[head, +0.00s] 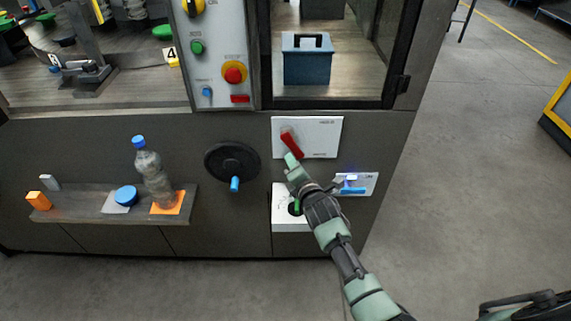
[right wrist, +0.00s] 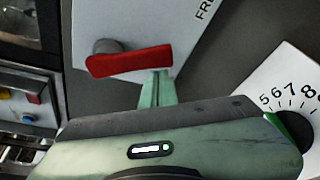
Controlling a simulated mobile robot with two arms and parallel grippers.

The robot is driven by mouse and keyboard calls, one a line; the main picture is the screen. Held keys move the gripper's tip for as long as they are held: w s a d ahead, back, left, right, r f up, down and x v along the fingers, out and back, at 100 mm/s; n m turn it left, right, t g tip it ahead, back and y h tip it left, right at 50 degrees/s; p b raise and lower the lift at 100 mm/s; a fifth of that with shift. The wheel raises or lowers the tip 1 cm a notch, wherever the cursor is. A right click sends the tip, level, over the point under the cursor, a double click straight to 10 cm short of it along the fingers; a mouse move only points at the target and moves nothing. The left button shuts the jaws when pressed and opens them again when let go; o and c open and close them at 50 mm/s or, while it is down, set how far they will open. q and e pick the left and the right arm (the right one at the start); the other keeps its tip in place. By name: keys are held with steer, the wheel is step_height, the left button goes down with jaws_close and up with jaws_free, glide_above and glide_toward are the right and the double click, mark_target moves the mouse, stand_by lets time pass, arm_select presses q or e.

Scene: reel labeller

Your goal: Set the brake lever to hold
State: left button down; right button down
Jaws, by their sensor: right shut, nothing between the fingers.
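The brake lever is a red handle (head: 292,144) on a white plate (head: 322,137) on the front of the dark cabinet. In the head view it slants from upper left to lower right. The right wrist view shows the red lever (right wrist: 130,62) on a grey pivot, with part of a label reading "FRE" on the plate. My right gripper (head: 291,160) is shut and empty, its green fingertips (right wrist: 157,78) right at the lever's lower edge near its free end. I cannot tell whether they touch it.
A black handwheel (head: 232,161) with a blue knob is left of the lever. A numbered dial plate (right wrist: 290,88) is below, partly hidden by my arm. A blue-handled switch (head: 353,188) is at the right. A shelf (head: 85,208) holds a bottle (head: 152,172). Open floor lies right.

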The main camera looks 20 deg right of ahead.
steer(key=shift+d, duration=0.1)
stand_by(0.4)
steer(key=shift+s+d+r+n+g+h+p, duration=0.35)
steer(key=shift+d+r+n+h+p, duration=0.45)
steer(key=shift+n+p, duration=1.1)
steer(key=shift+s+d+r+n+g+h+p, duration=0.1)
steer(key=shift+d+r+n+g+h+p, duration=0.6)
steer(key=shift+p, duration=1.9)
steer(key=shift+s+d+r+n+g+h+p, duration=0.2)
steer(key=shift+d+r+n+h+p, duration=0.65)
steer(key=shift+n+p, duration=1.3)
steer(key=shift+d+r, duration=0.15)
steer(key=shift+r, duration=0.1)
steer(key=shift+f, duration=0.1)
